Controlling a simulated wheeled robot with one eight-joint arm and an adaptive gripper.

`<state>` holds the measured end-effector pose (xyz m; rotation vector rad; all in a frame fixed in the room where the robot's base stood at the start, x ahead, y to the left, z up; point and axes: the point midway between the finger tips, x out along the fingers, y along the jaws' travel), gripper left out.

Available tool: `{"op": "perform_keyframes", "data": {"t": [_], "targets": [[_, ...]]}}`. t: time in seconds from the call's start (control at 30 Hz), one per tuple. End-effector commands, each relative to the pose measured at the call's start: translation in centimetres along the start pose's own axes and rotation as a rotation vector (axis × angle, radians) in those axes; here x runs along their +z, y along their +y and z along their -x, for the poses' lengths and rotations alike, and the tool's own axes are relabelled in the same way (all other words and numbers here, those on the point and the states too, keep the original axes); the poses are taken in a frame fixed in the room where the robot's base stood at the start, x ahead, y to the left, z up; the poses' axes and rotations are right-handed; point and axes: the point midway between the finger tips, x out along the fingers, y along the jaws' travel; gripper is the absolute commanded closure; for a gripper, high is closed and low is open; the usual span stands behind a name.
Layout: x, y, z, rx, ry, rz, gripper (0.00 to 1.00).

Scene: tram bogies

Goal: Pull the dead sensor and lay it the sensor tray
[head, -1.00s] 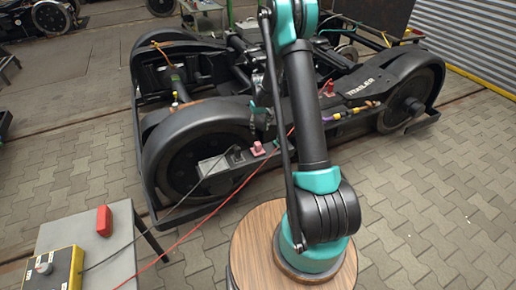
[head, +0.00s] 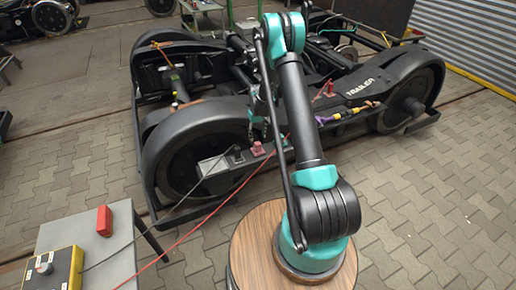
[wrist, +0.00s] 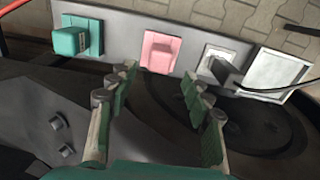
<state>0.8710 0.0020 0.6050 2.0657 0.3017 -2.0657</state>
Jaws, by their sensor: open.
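A grey rail on the bogie's near side carries a green block (wrist: 75,40), a pink block (wrist: 158,51) and a grey plug with a black cable (wrist: 222,68). In the head view the pink block (head: 257,149) and plug (head: 236,155) show left of my arm. Which block is the dead sensor I cannot tell. My gripper (wrist: 158,80) is open and empty, its fingertips short of the rail with the pink block between and beyond them. In the head view my arm partly hides it. A pale square panel (wrist: 275,76) sits at the rail's end; whether it is the sensor tray is unclear.
A grey table (head: 118,246) at lower left bears a red block (head: 104,220) and a yellow control box (head: 54,272). A red cable (head: 205,220) and a dark cable cross the gap to the bogie. Bogie wheels (head: 180,160) flank the rail.

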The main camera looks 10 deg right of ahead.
Motion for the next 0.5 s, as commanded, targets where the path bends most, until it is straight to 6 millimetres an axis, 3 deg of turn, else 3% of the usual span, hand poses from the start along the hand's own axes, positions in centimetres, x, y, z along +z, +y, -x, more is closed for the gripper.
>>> {"op": "perform_keyframes", "data": {"t": [0.5], "targets": [[0.0, 0.0, -6.5, 0.000, 0.000, 0.000, 0.50]]}}
